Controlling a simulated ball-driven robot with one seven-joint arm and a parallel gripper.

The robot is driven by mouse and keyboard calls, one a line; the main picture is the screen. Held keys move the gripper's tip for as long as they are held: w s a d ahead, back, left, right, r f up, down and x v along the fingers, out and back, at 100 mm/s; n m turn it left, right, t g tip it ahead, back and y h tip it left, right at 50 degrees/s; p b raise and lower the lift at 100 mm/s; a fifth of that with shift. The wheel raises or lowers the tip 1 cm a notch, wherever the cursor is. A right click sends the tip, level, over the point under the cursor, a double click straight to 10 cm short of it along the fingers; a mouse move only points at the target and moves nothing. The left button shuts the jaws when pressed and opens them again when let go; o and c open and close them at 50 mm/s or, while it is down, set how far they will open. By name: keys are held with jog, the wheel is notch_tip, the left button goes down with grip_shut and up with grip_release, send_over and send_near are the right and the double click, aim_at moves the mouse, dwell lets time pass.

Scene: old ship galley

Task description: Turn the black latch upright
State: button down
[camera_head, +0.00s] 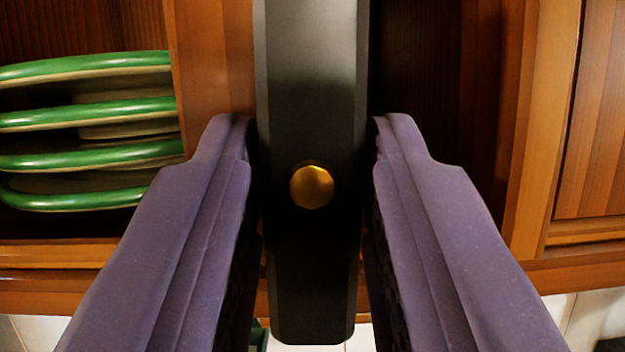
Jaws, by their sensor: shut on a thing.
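The black latch (312,110) is a long dark bar with a brass bolt head (311,185) in its face. It stands upright in the picture, running from the top edge down to a blunt lower end. My gripper (312,135) has two purple fingers, one on each side of the latch, and is shut on it near the brass bolt. The upper end of the latch is out of the picture. The contact faces of the fingers are hidden from this angle.
Several green-rimmed plates (90,111) are stacked in a wooden cabinet at the left. A wooden post (213,60) stands between the plates and the latch. A dark recess and wooden panels (590,110) are at the right. Pale tiles show at the bottom.

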jog(key=shift+f+n, duration=0.1)
jog(key=shift+n, duration=0.5)
jog(key=c, duration=0.9)
grip_release()
jog(key=b+v, duration=0.1)
jog(key=v, duration=0.6)
jog(key=shift+s+d+f+b, duration=0.1)
jog(key=shift+s+f+b, duration=0.05)
jog(key=shift+s+b, duration=0.2)
